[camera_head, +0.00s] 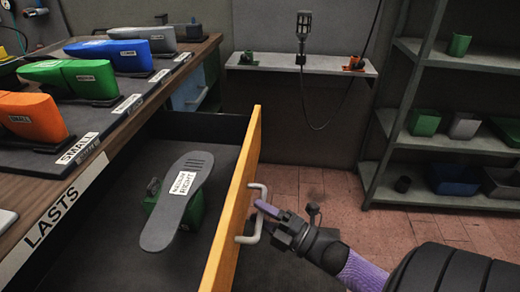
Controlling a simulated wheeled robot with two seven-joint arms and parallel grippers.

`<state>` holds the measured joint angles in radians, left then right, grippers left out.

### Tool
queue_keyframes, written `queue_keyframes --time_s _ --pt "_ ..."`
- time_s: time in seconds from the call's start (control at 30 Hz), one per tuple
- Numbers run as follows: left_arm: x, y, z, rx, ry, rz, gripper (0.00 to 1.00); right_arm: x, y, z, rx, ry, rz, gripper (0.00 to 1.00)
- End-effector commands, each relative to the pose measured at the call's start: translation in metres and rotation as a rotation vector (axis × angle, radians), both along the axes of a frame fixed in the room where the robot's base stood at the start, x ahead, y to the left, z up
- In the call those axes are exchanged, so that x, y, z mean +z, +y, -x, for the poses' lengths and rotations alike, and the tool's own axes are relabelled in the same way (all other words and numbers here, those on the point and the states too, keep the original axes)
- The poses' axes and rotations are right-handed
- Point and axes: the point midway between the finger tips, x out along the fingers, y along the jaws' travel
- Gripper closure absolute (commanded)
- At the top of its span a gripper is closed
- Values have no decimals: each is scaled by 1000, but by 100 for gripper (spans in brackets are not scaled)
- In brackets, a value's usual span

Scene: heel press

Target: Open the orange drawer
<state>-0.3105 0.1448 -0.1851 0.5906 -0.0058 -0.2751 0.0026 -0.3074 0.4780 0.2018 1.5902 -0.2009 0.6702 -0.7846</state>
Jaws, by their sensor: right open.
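The orange drawer (236,207) stands pulled out from under the bench, its dark interior in view. A grey U-shaped handle (263,190) is on the outer side of its orange front. Inside lies a grey sole-shaped piece (163,222) labelled "MEDIUM RIGHT", resting over a green block (192,212). Whether the fingers touch the bar I cannot tell. My left gripper is not in view.
The wooden bench (112,130) marked "LASTS" holds orange, green, blue and grey lasts at the left. A metal shelf (440,139) with bins stands at the right. A wall shelf (290,66) is at the back. Brick floor (330,200) is clear beyond the drawer.

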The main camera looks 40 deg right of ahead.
Motion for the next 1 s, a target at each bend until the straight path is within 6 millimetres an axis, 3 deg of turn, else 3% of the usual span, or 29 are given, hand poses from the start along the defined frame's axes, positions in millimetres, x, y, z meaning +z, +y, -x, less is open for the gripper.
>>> queue_keyframes --time_s 0.2,0.4,0.87,0.97,1.0 --pt "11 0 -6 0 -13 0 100 -8 -14 51 -3 6 0 44" --pt "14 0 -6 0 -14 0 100 -15 -23 84 -2 4 0 44" --pt "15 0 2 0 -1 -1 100 -16 -24 89 -2 2 -1 44" --pt "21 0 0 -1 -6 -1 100 -32 -27 90 -50 91 -66 44" --pt "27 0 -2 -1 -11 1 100 -52 -29 94 -104 192 -143 44"
